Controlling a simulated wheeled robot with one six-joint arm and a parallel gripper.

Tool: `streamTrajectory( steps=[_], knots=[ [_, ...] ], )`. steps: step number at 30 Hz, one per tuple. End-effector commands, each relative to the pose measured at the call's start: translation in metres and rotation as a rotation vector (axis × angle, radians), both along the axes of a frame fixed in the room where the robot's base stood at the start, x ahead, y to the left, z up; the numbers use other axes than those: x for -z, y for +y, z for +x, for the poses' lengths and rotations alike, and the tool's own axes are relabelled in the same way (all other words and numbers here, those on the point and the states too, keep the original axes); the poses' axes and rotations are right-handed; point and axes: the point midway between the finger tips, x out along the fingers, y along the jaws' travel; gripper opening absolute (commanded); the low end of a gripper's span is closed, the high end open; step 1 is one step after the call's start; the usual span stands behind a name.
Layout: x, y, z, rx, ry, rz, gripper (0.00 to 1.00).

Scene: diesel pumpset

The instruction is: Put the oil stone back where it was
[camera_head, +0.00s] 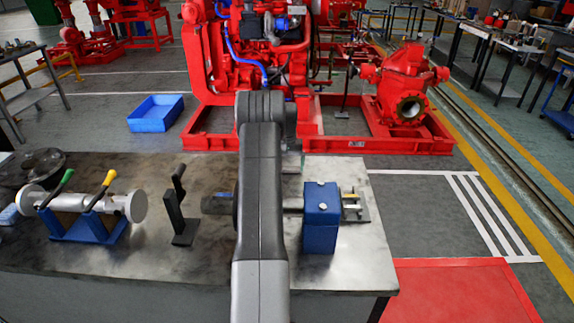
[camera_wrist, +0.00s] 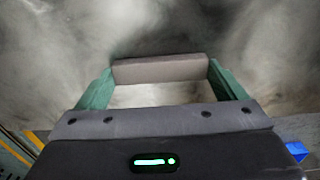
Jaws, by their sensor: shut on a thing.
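The oil stone (camera_wrist: 160,69) is a plain grey-brown bar in the wrist view. It lies crosswise between the two green fingers of my gripper (camera_wrist: 160,75), which are shut on its ends. Mottled grey metal, like the bench top, fills the view beyond the stone. I cannot tell whether the stone touches that surface. In the head view my arm covers the middle of the grey metal bench (camera_head: 350,262), and the stone is not seen there.
A blue block (camera_head: 321,220) and a small rack of thin pieces (camera_head: 352,206) are right of my arm. A black upright holder (camera_head: 180,215) and a blue stand with a grey cylinder (camera_head: 85,204) are left. A red pumpset (camera_head: 345,128) stands behind the bench.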

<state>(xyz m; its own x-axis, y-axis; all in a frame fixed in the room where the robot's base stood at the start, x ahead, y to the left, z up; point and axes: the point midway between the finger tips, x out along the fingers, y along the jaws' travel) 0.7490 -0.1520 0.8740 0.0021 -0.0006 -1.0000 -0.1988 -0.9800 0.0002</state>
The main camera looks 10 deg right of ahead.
Motion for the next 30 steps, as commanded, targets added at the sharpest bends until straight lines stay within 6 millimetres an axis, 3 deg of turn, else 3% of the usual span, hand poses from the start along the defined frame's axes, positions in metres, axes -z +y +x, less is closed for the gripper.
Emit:
streamTrajectory(
  steps=[1, 2, 3, 14, 24, 30],
  knots=[
    [0.003, 0.0, 0.0, 0.0, 0.0, 0.0, 0.72],
    [0.003, 0.0, 0.0, 0.0, 0.001, 0.0, 0.92],
    [0.002, 0.0, 0.0, 0.0, 0.001, 0.0, 1.0],
    [-0.007, 0.0, 0.0, 0.0, -0.002, 0.0, 1.0],
    [-0.077, 0.0, 0.0, 0.0, -0.004, -0.001, 1.0],
    [-0.109, 0.0, 0.0, 0.0, -0.002, 0.0, 1.0]
  ],
)
